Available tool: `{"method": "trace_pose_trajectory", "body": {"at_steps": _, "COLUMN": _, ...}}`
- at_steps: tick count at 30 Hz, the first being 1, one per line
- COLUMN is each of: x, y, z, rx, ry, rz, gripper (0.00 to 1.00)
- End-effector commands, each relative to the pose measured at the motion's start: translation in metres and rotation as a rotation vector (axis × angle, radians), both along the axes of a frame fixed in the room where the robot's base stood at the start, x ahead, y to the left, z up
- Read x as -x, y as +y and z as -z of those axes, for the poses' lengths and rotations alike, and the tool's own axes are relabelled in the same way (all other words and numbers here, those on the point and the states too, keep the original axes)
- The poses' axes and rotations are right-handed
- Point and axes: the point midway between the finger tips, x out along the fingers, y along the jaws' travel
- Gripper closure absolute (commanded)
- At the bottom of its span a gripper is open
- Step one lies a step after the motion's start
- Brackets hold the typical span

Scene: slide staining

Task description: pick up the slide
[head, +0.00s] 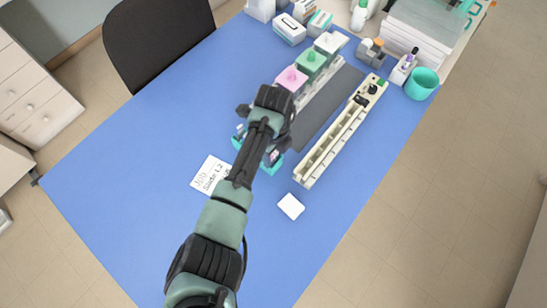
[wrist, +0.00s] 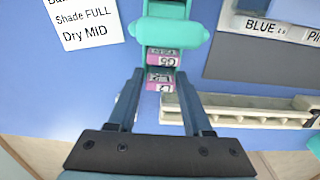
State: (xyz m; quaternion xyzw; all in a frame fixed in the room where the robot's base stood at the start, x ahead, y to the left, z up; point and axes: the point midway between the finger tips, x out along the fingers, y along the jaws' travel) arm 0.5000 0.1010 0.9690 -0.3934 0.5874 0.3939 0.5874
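Several slides with pink-and-white labels stand in a teal holder (wrist: 172,30) in the wrist view. One label (wrist: 162,57) reads G5, and the label nearest my gripper (wrist: 160,87) seems to read L2. My gripper (wrist: 158,74) is open. Its two fingers lie on either side of the nearest labels, with visible gaps and nothing clamped. Whether the fingertips are at slide height is unclear. In the head view my arm hides most of the teal holder (head: 272,168) and the slides.
A printed card (head: 211,175) lies left of the holder; a white square (head: 291,206) lies on the near right. A long beige rack (head: 335,142) stands at right, beside a dark mat (head: 328,108). Pink (head: 291,79), green (head: 310,62) and white-lidded (head: 330,43) jars stand behind. Left blue tabletop is clear.

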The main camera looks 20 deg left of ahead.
Motion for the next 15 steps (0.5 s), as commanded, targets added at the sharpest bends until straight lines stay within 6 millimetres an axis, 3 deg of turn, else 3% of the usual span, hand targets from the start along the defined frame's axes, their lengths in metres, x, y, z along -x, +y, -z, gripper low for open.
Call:
{"method": "trace_pose_trajectory", "body": {"at_steps": 1, "x": -0.0001, "y": 0.0001, "z": -0.0002, "rx": 0.0, "ry": 0.0, "rz": 0.0, "gripper": 0.61}}
{"method": "trace_pose_trajectory", "body": {"at_steps": 8, "x": -0.0001, "y": 0.0001, "z": -0.0004, "rx": 0.0, "ry": 0.0, "rz": 0.0, "gripper": 1.0}}
{"method": "trace_pose_trajectory", "body": {"at_steps": 15, "x": -0.0003, "y": 0.0001, "z": -0.0006, "rx": 0.0, "ry": 0.0, "rz": 0.0, "gripper": 1.0}}
